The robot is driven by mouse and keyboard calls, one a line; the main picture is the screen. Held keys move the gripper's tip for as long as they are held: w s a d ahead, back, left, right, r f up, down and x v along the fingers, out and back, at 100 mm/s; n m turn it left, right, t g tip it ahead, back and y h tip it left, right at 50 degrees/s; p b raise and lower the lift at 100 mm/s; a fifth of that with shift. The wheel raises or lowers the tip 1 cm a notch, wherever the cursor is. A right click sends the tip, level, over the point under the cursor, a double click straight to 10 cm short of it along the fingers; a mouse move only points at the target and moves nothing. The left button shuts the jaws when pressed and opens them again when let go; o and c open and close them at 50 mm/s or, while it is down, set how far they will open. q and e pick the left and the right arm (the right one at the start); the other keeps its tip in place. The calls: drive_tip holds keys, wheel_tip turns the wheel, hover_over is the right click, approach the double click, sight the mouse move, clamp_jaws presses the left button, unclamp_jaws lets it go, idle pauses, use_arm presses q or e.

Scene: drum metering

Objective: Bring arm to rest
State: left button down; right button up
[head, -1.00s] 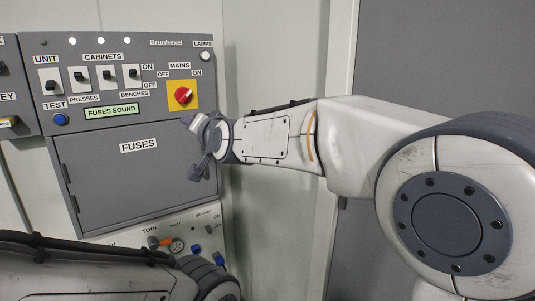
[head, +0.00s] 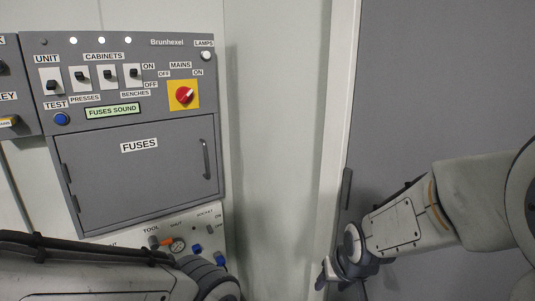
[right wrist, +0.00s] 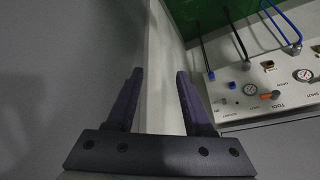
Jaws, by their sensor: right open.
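My right arm comes in from the right edge of the head view. Its gripper (head: 335,272) is low, in front of the grey door's left side, and apart from the panel. In the right wrist view its two dark fingers (right wrist: 160,88) are spread with nothing between them. My left arm (head: 90,270) lies across the bottom left of the head view; its gripper is out of frame.
The grey cabinet panel (head: 110,75) carries a red mains switch (head: 184,95), several small switches and a lit FUSES SOUND display (head: 112,111). The fuses door (head: 135,175) is shut. The pale wall (head: 275,130) is bare.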

drive_tip(key=s+d+f+g, duration=0.2)
drive_tip(key=s+d+f, duration=0.2)
drive_tip(key=s, duration=0.4)
drive_tip(key=s+a+r+n+g+p, duration=0.3)
drive_tip(key=s+a+r+n+p, duration=0.4)
drive_tip(key=s+a+r, duration=0.6)
wheel_tip(320, 180, up, 2)
drive_tip(key=s+p, duration=0.1)
drive_tip(key=p, duration=0.1)
drive_tip(key=shift+a+r+n+p, duration=0.2)
drive_tip(key=shift+r+n+p, duration=0.05)
drive_tip(key=shift+n+p, duration=0.1)
drive_tip(key=shift+a, duration=0.15)
